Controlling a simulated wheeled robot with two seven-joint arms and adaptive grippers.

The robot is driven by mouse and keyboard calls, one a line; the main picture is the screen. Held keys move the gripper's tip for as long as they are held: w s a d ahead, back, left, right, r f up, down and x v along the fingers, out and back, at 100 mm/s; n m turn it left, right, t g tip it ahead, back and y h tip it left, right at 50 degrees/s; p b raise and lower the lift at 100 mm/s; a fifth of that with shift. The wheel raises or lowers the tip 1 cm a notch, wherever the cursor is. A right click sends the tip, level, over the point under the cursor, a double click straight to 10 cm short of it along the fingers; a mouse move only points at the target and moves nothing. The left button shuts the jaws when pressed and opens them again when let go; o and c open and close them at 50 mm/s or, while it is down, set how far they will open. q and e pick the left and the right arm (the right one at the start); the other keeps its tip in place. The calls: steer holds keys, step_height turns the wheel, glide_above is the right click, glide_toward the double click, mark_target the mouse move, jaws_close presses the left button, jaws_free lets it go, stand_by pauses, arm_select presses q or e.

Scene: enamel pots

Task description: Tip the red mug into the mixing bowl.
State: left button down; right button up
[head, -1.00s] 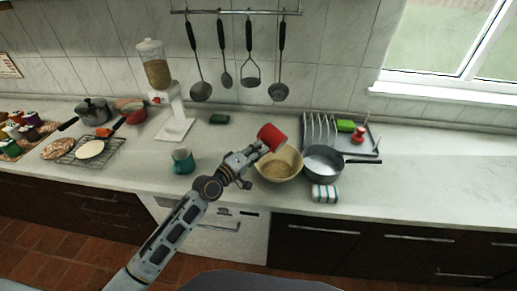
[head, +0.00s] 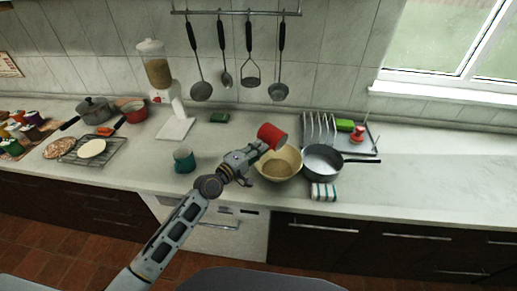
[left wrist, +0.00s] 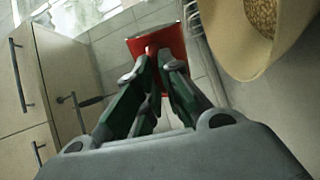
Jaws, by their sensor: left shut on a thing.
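The red mug (head: 272,136) is held tilted above the back left rim of the mixing bowl in the head view. My left gripper (head: 257,147) is shut on it. The cream mixing bowl (head: 291,158) stands on the counter and has a tan, grainy content inside. In the left wrist view the red mug (left wrist: 160,42) sits between the fingertips of my left gripper (left wrist: 155,56), and the bowl (left wrist: 238,50) shows at the upper right with grainy content. The inside of the mug is hidden. My right gripper is not in view.
A dish rack (head: 318,128) is behind. A teal mug (head: 184,160) stands to the left. Utensils hang above; the counter at right is clear.

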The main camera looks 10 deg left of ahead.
arm_select(q)
steer(key=shift+r+n+p, duration=0.3)
steer(key=shift+n, duration=0.1)
steer(key=shift+r+n+p, duration=0.5)
steer(key=shift+n+p, duration=0.3)
steer(key=shift+r+n+p, duration=0.25)
steer(key=shift+n+p, duration=0.25)
steer(key=shift+n, duration=0.1)
steer(key=shift+r+n+p, duration=0.5)
steer(key=shift+n+p, duration=0.45)
steer(key=shift+n, duration=0.45)
steer(key=shift+r+n+p, duration=0.3)
steer(key=shift+r+n, duration=0.2)
steer(key=shift+n, duration=0.6)
steer(key=shift+r+n+p, duration=0.25)
steer(key=shift+r+n, duration=0.25)
steer(key=shift+n, duration=0.6)
steer(key=shift+r+n+p, duration=0.3)
steer(key=shift+r+n, duration=0.2)
steer(key=shift+n, duration=0.6)
